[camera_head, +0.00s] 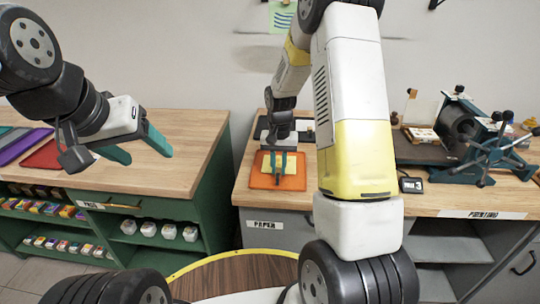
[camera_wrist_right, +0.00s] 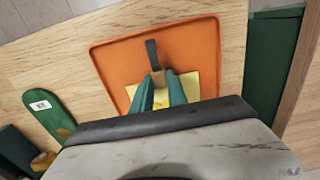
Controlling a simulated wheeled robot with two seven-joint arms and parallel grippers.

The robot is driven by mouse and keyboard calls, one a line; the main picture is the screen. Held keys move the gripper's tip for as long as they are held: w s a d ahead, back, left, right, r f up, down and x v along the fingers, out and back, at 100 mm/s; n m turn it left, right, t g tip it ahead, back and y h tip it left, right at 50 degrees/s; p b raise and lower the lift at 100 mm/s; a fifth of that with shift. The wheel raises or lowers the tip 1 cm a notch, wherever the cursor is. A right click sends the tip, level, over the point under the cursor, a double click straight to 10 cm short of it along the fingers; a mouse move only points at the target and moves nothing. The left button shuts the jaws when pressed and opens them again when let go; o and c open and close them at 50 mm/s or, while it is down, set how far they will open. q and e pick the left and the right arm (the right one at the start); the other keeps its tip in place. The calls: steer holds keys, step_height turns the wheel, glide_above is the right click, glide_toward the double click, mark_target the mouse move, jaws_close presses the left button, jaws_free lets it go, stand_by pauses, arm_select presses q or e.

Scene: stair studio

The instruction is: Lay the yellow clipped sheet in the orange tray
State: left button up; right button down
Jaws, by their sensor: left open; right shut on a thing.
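The orange tray (camera_head: 297,181) lies on the right wooden counter; it also shows in the right wrist view (camera_wrist_right: 205,45). The yellow sheet (camera_wrist_right: 190,84) is within the tray's outline, partly hidden by my right gripper's green fingers. A dark strip (camera_wrist_right: 152,52), perhaps part of its clip, sticks out beyond the fingertips. My right gripper (camera_head: 280,177) points down over the tray, shut on the clipped sheet; its fingers also show in the right wrist view (camera_wrist_right: 160,84). I cannot tell whether the sheet touches the tray floor. My left gripper (camera_head: 137,147) is open and empty above the left counter.
The left counter (camera_head: 180,130) holds purple and red trays (camera_head: 45,155) at its far left. A press with teal handles (camera_head: 470,135) and a small dark display (camera_head: 411,185) stand right of my right arm. A gap separates the counters. A green paddle-like thing (camera_wrist_right: 48,112) lies near the tray.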

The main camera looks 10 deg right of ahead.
steer(key=shift+f, duration=0.1)
stand_by(0.6)
steer(key=c, duration=1.2)
jaws_free()
steer(key=shift+c, duration=0.2)
steer(key=shift+r, duration=4)
